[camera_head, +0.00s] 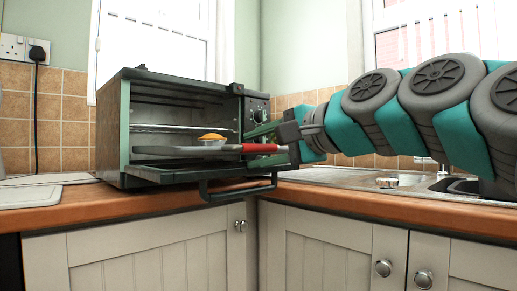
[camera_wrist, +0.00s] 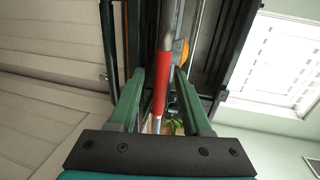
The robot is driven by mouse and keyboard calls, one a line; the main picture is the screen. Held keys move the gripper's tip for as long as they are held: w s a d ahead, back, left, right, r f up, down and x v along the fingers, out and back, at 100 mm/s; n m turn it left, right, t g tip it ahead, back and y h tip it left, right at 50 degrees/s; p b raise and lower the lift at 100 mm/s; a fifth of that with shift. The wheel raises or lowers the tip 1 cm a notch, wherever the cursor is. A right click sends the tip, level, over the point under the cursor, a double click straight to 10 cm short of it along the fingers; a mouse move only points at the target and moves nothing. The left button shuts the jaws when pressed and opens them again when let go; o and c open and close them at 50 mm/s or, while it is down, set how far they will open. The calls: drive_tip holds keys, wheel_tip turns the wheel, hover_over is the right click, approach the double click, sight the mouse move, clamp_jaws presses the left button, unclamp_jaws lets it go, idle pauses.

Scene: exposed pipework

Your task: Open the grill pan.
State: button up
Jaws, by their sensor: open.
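The grill (camera_head: 118,130) is a dark green and black countertop oven in the head view. Its front door (camera_head: 180,173) is lowered, with a dark bar handle (camera_head: 238,190) in front of it. A grey pan (camera_head: 190,151) lies level at the opening, with its red handle (camera_head: 262,148) pointing right. My gripper (camera_head: 257,146) is open at this handle, coming from the right. In the wrist view, the red handle (camera_wrist: 162,85) runs between the two green fingers of my gripper (camera_wrist: 158,75). Whether either finger touches it, I cannot tell.
A yellow-orange item (camera_head: 211,137) sits on or behind the pan. The wooden counter (camera_head: 75,204) carries white boards (camera_head: 30,195) at left. A sink (camera_head: 420,182) is at right, under my arm. Cabinets (camera_head: 150,250) stand below, and a wall socket (camera_head: 20,48) is at upper left.

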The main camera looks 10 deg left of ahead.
drive_tip(key=shift+s+d, duration=0.1)
drive_tip(key=p+v, duration=0.1)
drive_tip(key=v, duration=0.6)
drive_tip(key=shift+s+d, duration=0.15)
drive_tip(key=shift+s, duration=0.05)
drive_tip(key=s+d+f+n+g+h+p, duration=0.1)
drive_tip(key=s+f+n+g+h+p, duration=0.2)
drive_tip(key=f, duration=1)
drive_tip(key=s+d+f+n+g+h+p, duration=0.1)
drive_tip(key=s+f+g+h+p, duration=0.2)
drive_tip(key=f, duration=1)
drive_tip(key=s+d+f+n+g+h+p, duration=0.2)
drive_tip(key=s+d+f+g+h, duration=0.1)
drive_tip(key=s+d+f, duration=0.3)
drive_tip(key=s+d+f+n+g+h+p, duration=0.2)
drive_tip(key=s+d+f+g+h, duration=0.1)
drive_tip(key=s+d+f, duration=0.4)
drive_tip(key=s+f, duration=0.3)
drive_tip(key=s, duration=0.1)
drive_tip(key=shift+s, duration=0.2)
